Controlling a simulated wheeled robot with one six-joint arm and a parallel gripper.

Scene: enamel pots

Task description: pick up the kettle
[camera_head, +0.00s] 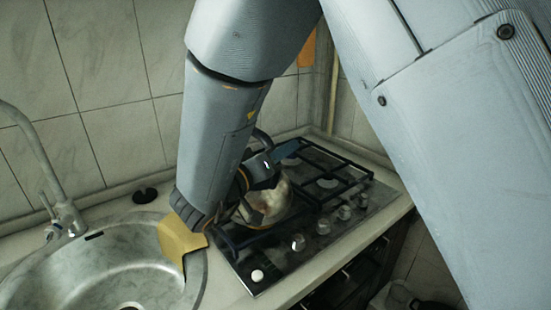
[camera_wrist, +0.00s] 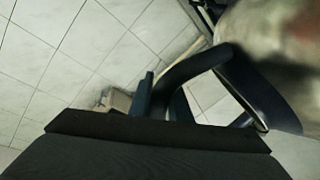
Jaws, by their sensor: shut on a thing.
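The kettle (camera_head: 272,204) is a shiny, worn metal pot with a dark handle. In the head view it is at the left part of the black gas hob, partly hidden by my arm. My gripper (camera_head: 277,160) is at the kettle's top, at its handle. In the wrist view the dark curved handle (camera_wrist: 222,58) runs between the jaws of my gripper (camera_wrist: 163,100), and the kettle's blurred body fills the top right. The gripper is shut on the handle. I cannot tell whether the kettle's base touches the hob.
The hob (camera_head: 345,200) has black grates and a row of knobs along its front right edge. A round steel sink (camera_head: 75,275) with a tap (camera_head: 40,150) lies to the left. A yellow cloth (camera_head: 180,240) hangs over the sink rim. A tiled wall stands behind.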

